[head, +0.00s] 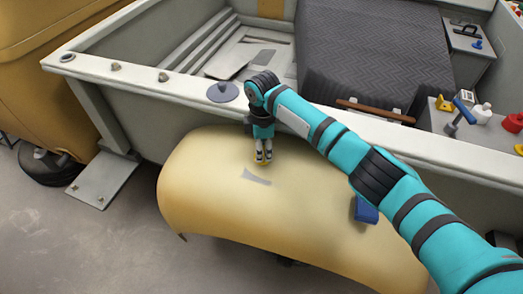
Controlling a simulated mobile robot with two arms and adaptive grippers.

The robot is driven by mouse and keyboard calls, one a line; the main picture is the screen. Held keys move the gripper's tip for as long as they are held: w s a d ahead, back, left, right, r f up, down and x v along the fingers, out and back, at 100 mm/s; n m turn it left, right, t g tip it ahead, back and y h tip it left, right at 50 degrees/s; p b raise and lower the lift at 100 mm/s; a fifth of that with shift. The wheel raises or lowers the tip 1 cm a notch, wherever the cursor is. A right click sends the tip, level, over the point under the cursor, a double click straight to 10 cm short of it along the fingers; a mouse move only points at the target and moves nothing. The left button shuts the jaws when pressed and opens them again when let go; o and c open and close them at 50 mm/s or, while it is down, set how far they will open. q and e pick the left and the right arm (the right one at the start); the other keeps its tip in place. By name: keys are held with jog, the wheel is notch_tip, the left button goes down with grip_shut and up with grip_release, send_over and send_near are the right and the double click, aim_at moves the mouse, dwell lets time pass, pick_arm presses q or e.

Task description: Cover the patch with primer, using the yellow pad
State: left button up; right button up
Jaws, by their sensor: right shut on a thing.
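A tan-yellow curved panel (200,190) lies across the lower middle of the head view. A small grey patch (257,179) shows on its upper face, left of centre. My right gripper (264,156) points down over the panel, just above the patch in the picture. It is shut on the yellow pad (262,163), of which only a thin yellow edge shows under the fingertips. I cannot tell whether the pad touches the panel. My left gripper is not in view.
A pale truck-bed-like wall (160,92) runs behind the panel, with a grey round disc (222,92) on its rim. A blue block (366,209) sits on the panel beside my right arm. A white bottle (482,114) and several coloured items stand at the right.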

jog(key=r+p, duration=0.1)
jog(key=w+r+p, duration=0.1)
jog(key=r+p, duration=0.2)
jog(key=r, duration=0.1)
jog(key=shift+w+d+p, duration=0.2)
jog(key=shift+w+p, duration=0.1)
jog(key=shift+w, duration=0.1)
jog(key=shift+r, duration=0.35)
jog(key=shift+s+r+p, duration=0.1)
jog(key=shift+r+p, duration=0.35)
jog(key=shift+s+r, duration=0.15)
jog(key=shift+s, duration=0.05)
jog(key=shift+d, duration=0.15)
jog(key=shift+w+r, duration=0.15)
jog(key=shift+r, duration=1.15)
